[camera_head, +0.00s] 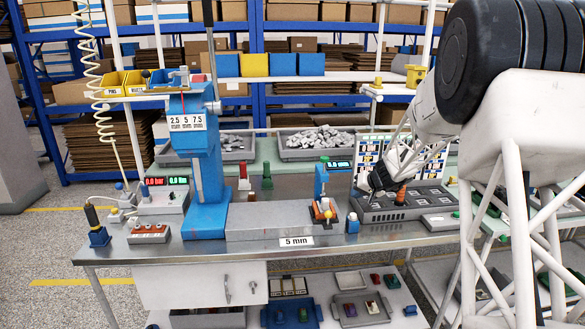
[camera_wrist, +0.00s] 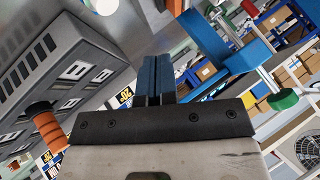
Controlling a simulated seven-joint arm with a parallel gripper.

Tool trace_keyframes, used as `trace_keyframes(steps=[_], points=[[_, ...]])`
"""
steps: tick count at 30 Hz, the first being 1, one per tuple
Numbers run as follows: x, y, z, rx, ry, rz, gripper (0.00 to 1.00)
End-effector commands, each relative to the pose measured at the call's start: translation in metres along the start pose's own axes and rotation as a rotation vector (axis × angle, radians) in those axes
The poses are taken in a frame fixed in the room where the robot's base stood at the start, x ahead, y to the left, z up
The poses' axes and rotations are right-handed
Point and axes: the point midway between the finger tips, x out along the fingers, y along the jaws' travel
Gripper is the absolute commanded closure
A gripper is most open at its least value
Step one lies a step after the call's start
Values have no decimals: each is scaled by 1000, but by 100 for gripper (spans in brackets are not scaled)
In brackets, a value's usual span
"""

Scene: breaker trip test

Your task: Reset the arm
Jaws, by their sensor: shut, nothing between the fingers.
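My gripper (camera_head: 377,182) is at the right of the workbench (camera_head: 260,252), close above a dark grey block with several slots (camera_head: 378,216). In the wrist view its blue fingers (camera_wrist: 154,78) are together with nothing between them. The grey block (camera_wrist: 70,62) fills the left of that view, showing several pale switch-like inserts. An orange-brown ribbed cylinder (camera_head: 401,194) stands at the block; it also shows in the wrist view (camera_wrist: 46,128), left of the fingers. I cannot tell whether my fingertips touch the block.
A tall blue press (camera_head: 205,190) stands left of centre, with a small blue stand (camera_head: 320,182) nearer the gripper. A panel of labelled cards (camera_head: 432,162) is behind the gripper. Grey bins (camera_head: 318,153) of parts line the back. Trays (camera_head: 361,309) sit on the lower shelf.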

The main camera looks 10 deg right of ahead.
Motion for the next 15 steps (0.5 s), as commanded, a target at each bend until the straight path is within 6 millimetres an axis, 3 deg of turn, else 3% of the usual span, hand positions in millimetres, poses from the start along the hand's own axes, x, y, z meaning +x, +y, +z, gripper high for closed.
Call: trace_keyframes(steps=[8, 15], points=[[-29, -37, 20, -21, -41, 3, 100], [-76, -89, 61, -49, -112, 21, 100]])
